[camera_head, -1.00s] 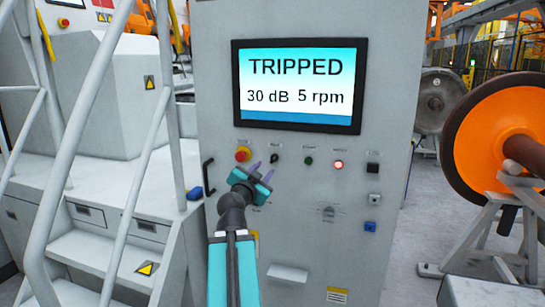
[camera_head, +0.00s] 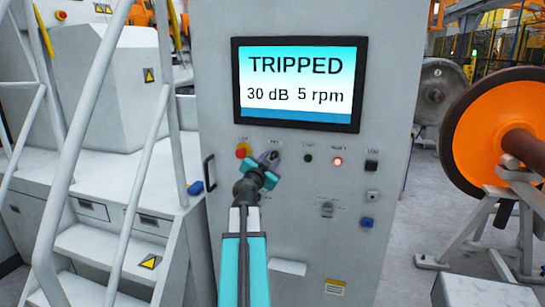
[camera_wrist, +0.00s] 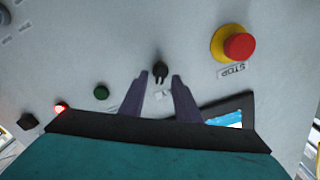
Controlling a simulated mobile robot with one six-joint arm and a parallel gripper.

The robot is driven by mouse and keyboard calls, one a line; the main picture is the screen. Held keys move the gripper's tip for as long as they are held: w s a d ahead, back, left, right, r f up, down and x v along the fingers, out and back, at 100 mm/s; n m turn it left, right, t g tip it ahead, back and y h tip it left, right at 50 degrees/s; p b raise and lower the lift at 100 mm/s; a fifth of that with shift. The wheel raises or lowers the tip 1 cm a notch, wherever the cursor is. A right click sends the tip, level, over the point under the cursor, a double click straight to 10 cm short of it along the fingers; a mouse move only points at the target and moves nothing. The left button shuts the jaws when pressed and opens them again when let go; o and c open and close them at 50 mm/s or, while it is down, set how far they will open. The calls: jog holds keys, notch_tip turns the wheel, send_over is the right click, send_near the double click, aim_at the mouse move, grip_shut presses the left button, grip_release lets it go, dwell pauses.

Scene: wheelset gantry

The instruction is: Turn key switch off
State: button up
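The key switch (camera_wrist: 160,70) is a small black knob on the grey panel. In the wrist view it shows just beyond and between my fingertips, and I cannot tell how far its key is turned. In the head view it is largely covered by my gripper (camera_head: 268,158). My gripper (camera_wrist: 160,77) is open, its two purple fingers apart on either side of the switch, with no clear contact.
The red and yellow stop button (camera_head: 243,151) is close on the left of the switch. A green button (camera_head: 308,158) and lit red button (camera_head: 338,162) are to the right. The screen (camera_head: 298,84) above reads TRIPPED, 30 dB, 5 rpm. Stair rails (camera_head: 125,225) stand left.

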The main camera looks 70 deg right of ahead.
aim_at(274, 155)
jog(key=shift+w+d, duration=0.1)
jog(key=shift+d, duration=1.1)
grip_shut()
